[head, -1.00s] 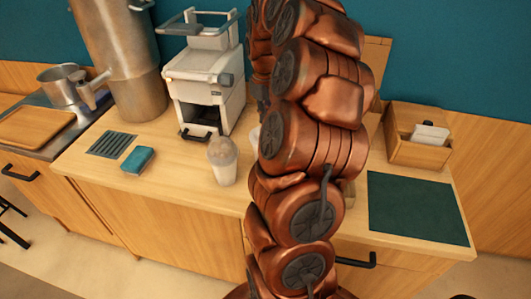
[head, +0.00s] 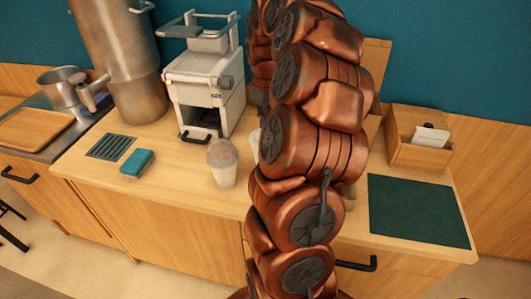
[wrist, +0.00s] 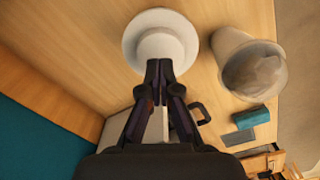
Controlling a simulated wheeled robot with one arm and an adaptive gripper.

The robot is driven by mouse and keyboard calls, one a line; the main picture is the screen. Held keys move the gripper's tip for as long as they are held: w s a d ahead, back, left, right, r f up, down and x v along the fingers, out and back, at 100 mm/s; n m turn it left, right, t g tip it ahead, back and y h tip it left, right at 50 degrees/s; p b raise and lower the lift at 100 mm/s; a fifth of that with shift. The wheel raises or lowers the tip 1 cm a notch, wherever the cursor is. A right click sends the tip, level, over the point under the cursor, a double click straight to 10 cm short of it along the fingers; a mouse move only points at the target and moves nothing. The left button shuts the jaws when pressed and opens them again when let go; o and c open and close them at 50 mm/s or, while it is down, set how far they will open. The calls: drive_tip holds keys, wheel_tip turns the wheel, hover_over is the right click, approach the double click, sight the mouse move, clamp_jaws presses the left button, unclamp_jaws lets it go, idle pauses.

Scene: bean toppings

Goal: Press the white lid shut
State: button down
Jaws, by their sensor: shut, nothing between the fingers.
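A round white piece with a wide rim and a raised centre (wrist: 161,45), which looks like the white lid, shows in the wrist view just beyond my fingertips. I cannot tell how it sits on what is below it. In the head view a small white edge (head: 255,138) peeks out left of my arm; the rest there is hidden. My gripper (wrist: 159,64) is shut and empty, its tips at the near rim of the white piece in the picture. I cannot tell whether they touch. My arm hides the gripper in the head view.
A translucent cup (head: 223,165) stands on the counter close by, right of the white piece in the wrist view (wrist: 252,68). A white machine (head: 205,80), a teal sponge (head: 137,161), a wooden box (head: 405,150) and a dark green mat (head: 415,210) are around it.

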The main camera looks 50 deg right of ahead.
drive_tip(key=shift+f+b, duration=0.75)
drive_tip(key=shift+f, duration=0.4)
idle(0.5)
drive_tip(key=shift+r, duration=0.2)
drive_tip(key=shift+r+p, duration=0.7)
drive_tip(key=shift+r, duration=1.8)
